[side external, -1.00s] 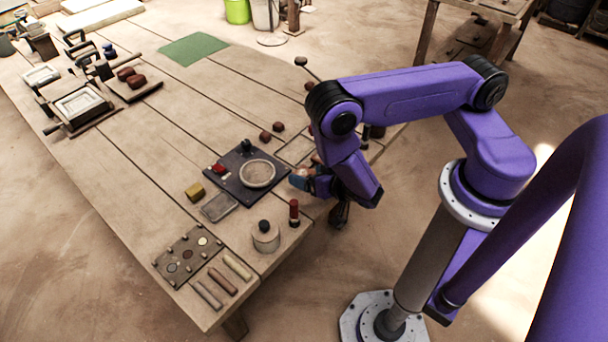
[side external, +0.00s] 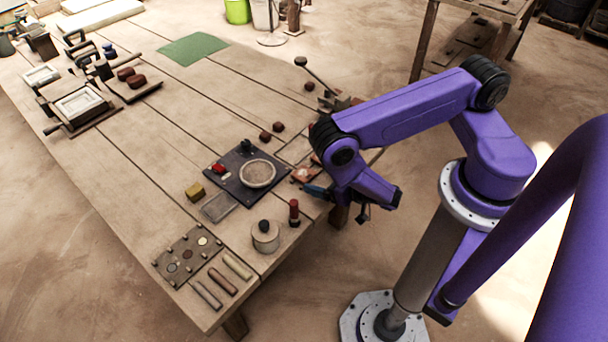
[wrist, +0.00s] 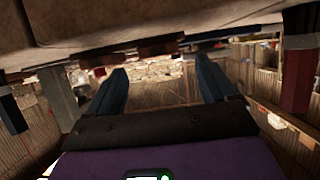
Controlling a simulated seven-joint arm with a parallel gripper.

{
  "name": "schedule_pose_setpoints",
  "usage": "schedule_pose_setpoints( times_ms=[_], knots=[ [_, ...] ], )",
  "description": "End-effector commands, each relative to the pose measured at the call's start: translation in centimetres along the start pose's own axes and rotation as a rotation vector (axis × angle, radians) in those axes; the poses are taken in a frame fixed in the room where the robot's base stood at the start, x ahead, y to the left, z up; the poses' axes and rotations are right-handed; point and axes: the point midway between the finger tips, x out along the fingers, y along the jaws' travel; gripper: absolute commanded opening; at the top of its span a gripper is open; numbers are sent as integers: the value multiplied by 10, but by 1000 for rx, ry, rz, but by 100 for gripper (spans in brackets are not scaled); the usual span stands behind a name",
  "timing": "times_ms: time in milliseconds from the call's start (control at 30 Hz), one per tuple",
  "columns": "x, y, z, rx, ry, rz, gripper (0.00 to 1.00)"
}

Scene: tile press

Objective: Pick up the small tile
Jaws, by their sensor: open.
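My gripper (side external: 318,191) is at the table's near right edge in the side view, with its blue fingers pointing left toward the table. In the wrist view the two blue fingers (wrist: 165,88) stand wide apart with nothing between them. A small flat reddish piece (side external: 306,174) lies just beyond the fingers, partly beside my arm; it may be the small tile, but I cannot tell for sure. Its contact with the fingers is not visible. I cannot pick out the tile in the wrist view.
A dark board with a round dish (side external: 258,174) lies left of my gripper. A red-handled stamp (side external: 294,212) and a lidded pot (side external: 266,237) stand near the front edge. A lever press (side external: 325,85) stands behind my arm. The table's middle (side external: 190,130) is clear.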

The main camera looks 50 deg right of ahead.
Motion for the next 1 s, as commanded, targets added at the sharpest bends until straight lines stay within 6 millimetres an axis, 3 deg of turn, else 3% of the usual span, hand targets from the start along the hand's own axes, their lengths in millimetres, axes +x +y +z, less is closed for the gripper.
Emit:
schedule_pose_setpoints(
  times_ms=[300, 667, 833, 867, 1000],
  knots=[
    [38, 1, 0, 6, 2, 4, 85],
    [45, 0, -1, 0, 2, 1, 85],
    [45, 0, -1, 1, 1, 1, 30],
    [45, 0, -1, 1, 1, 1, 24],
    [44, 0, -1, 1, 2, 0, 24]
  ],
)
